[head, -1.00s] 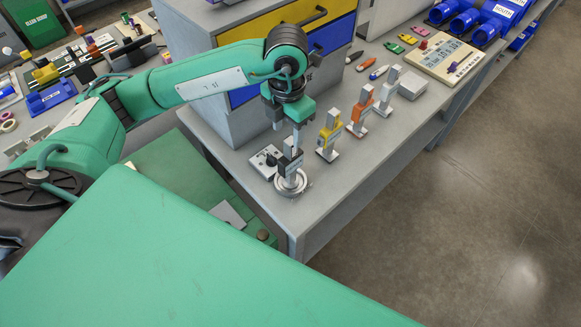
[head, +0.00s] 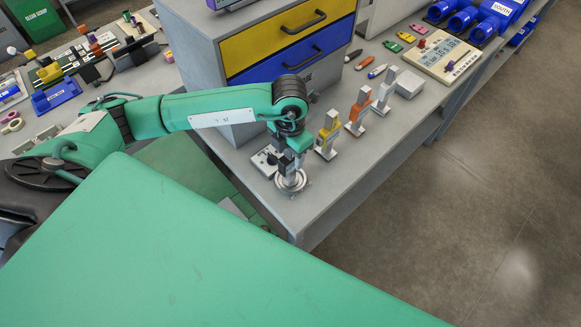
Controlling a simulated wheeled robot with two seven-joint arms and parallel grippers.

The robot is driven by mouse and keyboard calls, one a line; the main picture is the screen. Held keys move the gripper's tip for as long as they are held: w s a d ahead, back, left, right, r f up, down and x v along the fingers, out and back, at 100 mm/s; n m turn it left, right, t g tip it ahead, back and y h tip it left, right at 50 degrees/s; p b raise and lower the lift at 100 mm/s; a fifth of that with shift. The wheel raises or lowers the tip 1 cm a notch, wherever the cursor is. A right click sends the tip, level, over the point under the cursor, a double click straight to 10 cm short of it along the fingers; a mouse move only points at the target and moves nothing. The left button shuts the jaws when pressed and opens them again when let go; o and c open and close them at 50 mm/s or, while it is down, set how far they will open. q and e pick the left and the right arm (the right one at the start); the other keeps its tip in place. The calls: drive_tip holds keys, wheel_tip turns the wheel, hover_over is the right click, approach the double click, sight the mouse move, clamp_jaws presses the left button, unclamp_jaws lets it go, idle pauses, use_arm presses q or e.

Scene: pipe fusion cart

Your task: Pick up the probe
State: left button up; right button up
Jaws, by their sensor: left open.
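A slim upright tool, which seems to be the probe (head: 291,177), stands in a round pale metal dish (head: 303,187) near the bench's front corner. My left gripper (head: 287,160) points straight down over it, with its open fingers around or beside the tool's upper part; I cannot tell whether they touch it. The gripper and wrist hide the tool's top. My right gripper is not in view.
A yellow (head: 328,135), an orange (head: 359,111) and a white upright piece (head: 384,92) stand in a row to the right. A small grey plate (head: 262,162) lies left of the dish. A drawer cabinet (head: 213,98) stands close behind my left arm.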

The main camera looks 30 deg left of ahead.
use_arm(q)
clamp_jaws()
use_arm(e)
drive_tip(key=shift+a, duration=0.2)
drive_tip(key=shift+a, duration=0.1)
